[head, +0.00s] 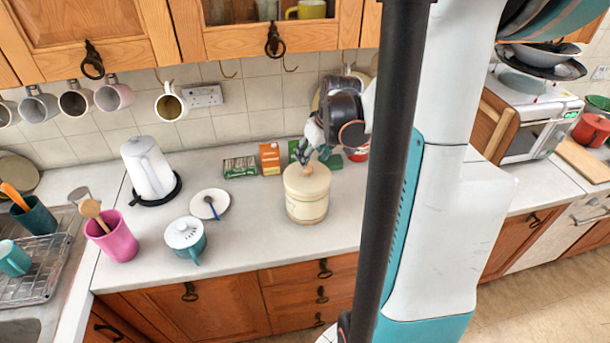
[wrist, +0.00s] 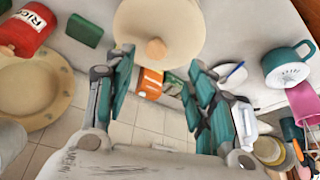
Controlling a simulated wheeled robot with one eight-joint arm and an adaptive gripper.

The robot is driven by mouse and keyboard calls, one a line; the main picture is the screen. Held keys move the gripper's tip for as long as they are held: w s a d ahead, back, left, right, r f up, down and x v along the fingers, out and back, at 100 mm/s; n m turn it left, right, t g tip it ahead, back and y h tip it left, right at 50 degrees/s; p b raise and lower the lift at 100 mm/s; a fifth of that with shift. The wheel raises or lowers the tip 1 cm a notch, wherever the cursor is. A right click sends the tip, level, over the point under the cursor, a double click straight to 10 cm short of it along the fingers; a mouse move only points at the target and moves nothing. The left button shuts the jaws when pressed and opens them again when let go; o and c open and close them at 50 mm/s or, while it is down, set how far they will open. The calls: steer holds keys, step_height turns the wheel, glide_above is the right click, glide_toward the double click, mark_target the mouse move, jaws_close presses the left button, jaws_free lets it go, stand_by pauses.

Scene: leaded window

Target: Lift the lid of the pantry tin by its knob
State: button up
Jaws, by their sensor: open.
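The pantry tin (head: 306,207) is a cream canister standing upright on the worktop, with its pale lid (head: 300,183) on top. The lid's small wooden knob (head: 308,170) shows in the head view. My gripper (head: 312,155) is just above the knob, pointing down. In the wrist view the lid (wrist: 190,22) is at the top, and the knob (wrist: 156,49) lies in line with the gap between the teal fingers of my gripper (wrist: 158,66). The fingers are apart and hold nothing. I cannot tell whether the tips reach down beside the knob.
Behind the tin stand an orange box (head: 270,158), a green box (head: 240,167) and a red can (head: 357,153). A teal lidded pot (head: 186,240), a saucer (head: 222,203) and a white kettle (head: 148,168) stand to the left. The worktop in front of the tin is clear.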

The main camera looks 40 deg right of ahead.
mark_target(309, 168)
steer(key=shift+s+d+b+x, duration=0.1)
steer(key=shift+d+b+x, duration=0.1)
steer(key=shift+x, duration=1.85)
steer(key=shift+s+d+b+x, duration=0.1)
steer(key=shift+b+x, duration=0.1)
steer(key=shift+x, duration=1.9)
steer(key=shift+a, duration=0.1)
steer(key=c, duration=1.2)
